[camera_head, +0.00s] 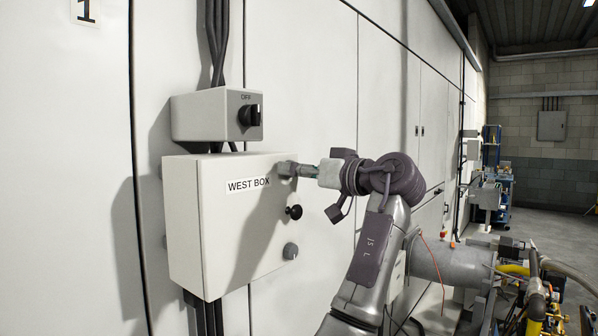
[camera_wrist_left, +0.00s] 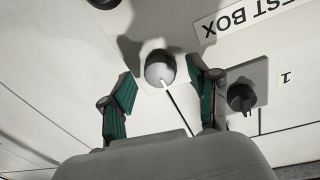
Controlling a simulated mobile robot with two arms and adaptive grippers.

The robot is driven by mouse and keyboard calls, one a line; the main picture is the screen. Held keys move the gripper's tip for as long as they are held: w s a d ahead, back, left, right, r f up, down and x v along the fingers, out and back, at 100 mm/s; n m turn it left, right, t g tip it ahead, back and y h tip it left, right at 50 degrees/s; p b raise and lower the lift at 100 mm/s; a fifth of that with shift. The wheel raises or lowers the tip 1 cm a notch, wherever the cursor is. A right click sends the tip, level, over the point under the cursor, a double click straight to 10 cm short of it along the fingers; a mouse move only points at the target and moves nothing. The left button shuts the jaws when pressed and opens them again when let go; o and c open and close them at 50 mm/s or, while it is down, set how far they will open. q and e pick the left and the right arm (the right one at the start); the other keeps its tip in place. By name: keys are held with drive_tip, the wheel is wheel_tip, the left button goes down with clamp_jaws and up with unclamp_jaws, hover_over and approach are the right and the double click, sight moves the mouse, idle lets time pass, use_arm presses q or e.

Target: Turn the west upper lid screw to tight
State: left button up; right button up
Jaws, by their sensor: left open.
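The west box (camera_head: 225,235), a pale box labelled "WEST BOX", is fixed to the wall panels, and its label (camera_wrist_left: 245,18) shows upside down in the wrist view. The west upper lid screw (camera_wrist_left: 160,68) is a round grey head with a dark side. In the wrist view it appears between the fingertips of my left gripper (camera_wrist_left: 162,80). The fingers are spread with a gap on each side, and I cannot tell how deep they reach. In the head view my left gripper (camera_head: 297,169) is at the lid's upper right corner and hides that screw.
A black knob (camera_head: 294,212) and a lower grey screw (camera_head: 290,251) stick out of the lid below. A switch box (camera_head: 205,115) with an OFF rotary knob (camera_head: 250,115) sits above. Cables (camera_head: 217,45) run vertically. Pipes and hoses (camera_head: 535,285) stand at lower right.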

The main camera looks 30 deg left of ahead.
use_arm(q)
drive_tip(key=s+d, duration=0.2)
drive_tip(key=d, duration=0.9)
drive_tip(key=shift+d, duration=0.35)
